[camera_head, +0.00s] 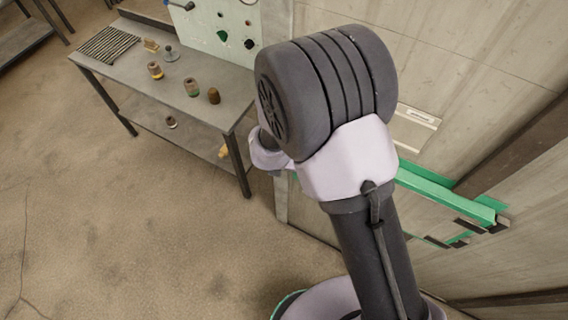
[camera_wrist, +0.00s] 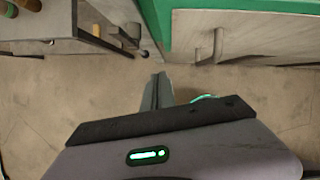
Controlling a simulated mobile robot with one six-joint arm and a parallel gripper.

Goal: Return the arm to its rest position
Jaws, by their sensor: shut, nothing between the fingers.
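My gripper (camera_wrist: 159,82) shows in the wrist view, pointing away from the camera over bare floor. Its fingers are together and empty. In the head view my arm fills the middle and right, with a large dark joint and pale links, and it hides the gripper. The arm stands to the right of the workbench and in front of the wall. No object is held.
A grey metal workbench (camera_head: 117,62) with a lower shelf stands at the upper left, bearing several small pots or cups. A green-edged grey panel with a handle (camera_wrist: 217,46) is at the upper right. The concrete floor (camera_head: 110,230) is clear.

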